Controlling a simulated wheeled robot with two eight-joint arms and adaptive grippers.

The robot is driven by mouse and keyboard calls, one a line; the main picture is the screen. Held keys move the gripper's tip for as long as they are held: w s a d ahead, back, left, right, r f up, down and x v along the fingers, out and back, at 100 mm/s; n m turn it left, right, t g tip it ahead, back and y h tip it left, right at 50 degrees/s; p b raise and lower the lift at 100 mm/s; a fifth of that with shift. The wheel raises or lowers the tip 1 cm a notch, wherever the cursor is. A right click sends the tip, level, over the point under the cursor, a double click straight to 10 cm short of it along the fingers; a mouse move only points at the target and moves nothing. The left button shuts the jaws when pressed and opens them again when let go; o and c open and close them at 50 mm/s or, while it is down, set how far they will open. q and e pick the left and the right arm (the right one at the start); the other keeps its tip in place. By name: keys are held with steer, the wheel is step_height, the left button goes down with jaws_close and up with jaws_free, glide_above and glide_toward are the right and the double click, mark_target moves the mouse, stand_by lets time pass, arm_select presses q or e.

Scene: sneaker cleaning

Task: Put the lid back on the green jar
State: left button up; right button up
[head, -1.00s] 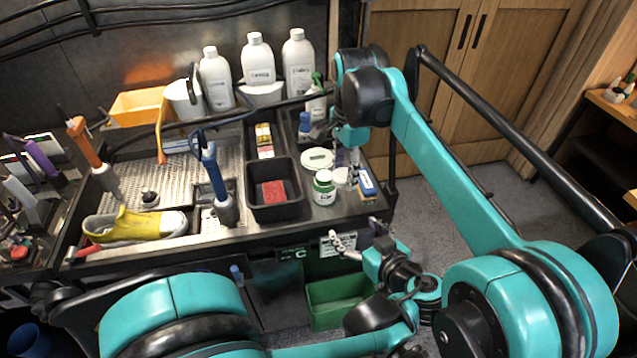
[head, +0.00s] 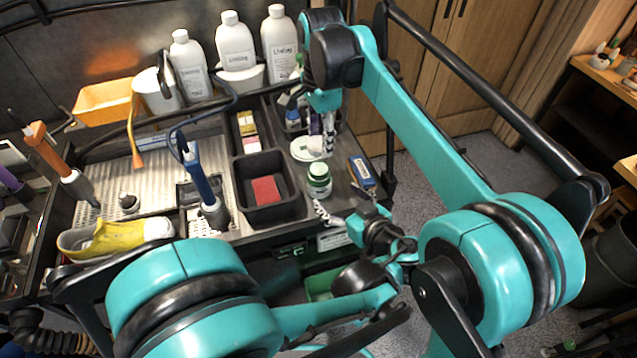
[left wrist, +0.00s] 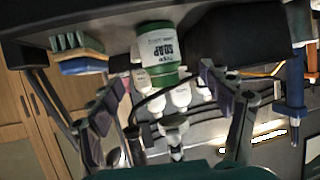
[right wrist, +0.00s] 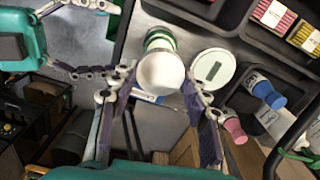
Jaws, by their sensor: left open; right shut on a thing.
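The green jar (head: 319,183), with a white SOAP label, stands upright near the front edge of the bench. It also shows upside down in the left wrist view (left wrist: 163,47). My left gripper (head: 323,213) is open in front of the jar, which lies ahead between its fingers in the left wrist view. My right gripper (head: 327,132) is behind the jar, pointing down. In the right wrist view, a white rounded piece (right wrist: 162,73), apparently the lid, lies between its fingers, overlapping a green ring of the jar (right wrist: 158,37). Whether lid and jar touch cannot be told.
A flat white-and-green disc (right wrist: 213,68) lies beside my right gripper. White bottles (head: 238,46) stand at the back.

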mark_target(319, 181)
arm_select(q)
steer(key=x, duration=1)
steer(key=shift+w+a+f, duration=0.1)
steer(key=shift+w+a, duration=0.05)
steer(key=shift+w, duration=0.1)
steer(key=c, duration=1.8)
arm_select(e)
steer(key=shift+f, duration=2.5)
steer(key=shift+f, duration=0.9)
arm_select(q)
jaws_close()
arm_select(e)
steer(key=shift+f, duration=0.55)
